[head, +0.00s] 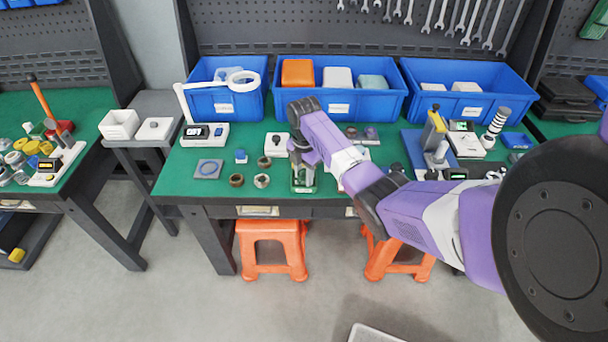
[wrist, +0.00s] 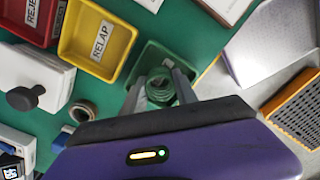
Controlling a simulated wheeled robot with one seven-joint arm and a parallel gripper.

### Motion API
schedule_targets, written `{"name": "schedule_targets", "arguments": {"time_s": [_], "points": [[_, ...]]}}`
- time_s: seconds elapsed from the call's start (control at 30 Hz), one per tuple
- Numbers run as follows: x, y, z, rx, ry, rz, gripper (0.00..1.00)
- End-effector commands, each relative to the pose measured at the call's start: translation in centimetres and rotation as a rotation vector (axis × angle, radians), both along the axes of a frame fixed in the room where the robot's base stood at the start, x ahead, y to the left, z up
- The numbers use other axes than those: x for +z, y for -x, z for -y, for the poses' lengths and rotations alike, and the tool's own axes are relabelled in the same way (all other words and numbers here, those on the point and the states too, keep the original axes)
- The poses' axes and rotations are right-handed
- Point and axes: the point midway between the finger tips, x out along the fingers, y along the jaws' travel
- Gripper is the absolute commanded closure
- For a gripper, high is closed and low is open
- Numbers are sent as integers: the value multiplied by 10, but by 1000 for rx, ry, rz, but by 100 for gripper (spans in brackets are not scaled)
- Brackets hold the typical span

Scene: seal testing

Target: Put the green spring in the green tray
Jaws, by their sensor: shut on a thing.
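The green spring (wrist: 160,88) is a coil between the two fingers of my gripper (wrist: 161,82) in the wrist view. My gripper is shut on it. The green tray (wrist: 150,50) lies directly behind the spring in that view, with its walls around the fingertips. In the head view my gripper (head: 303,172) points down at the green tray (head: 304,189) near the table's front edge. I cannot tell whether the spring touches the tray floor. The spring is not clearly visible in the head view.
A yellow tray (wrist: 86,59) marked RELAP and a red tray (wrist: 25,30) stand beside the green tray. A metal ring (wrist: 83,112) lies nearby. In the head view, blue bins (head: 340,104) line the table's back, and a grey-blue square pad (head: 208,169) lies left.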

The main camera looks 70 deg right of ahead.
Motion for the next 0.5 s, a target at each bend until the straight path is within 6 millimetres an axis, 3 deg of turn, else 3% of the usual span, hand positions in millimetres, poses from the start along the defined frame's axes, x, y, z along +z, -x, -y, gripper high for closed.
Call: {"name": "schedule_targets", "arguments": {"time_s": [0.23, 0.27, 0.5], "points": [[-4, 0, 0, 0, 0, -1, 100], [-3, 0, 0, 0, 0, 0, 59], [-3, 0, 0, 0, 0, -1, 56]]}}
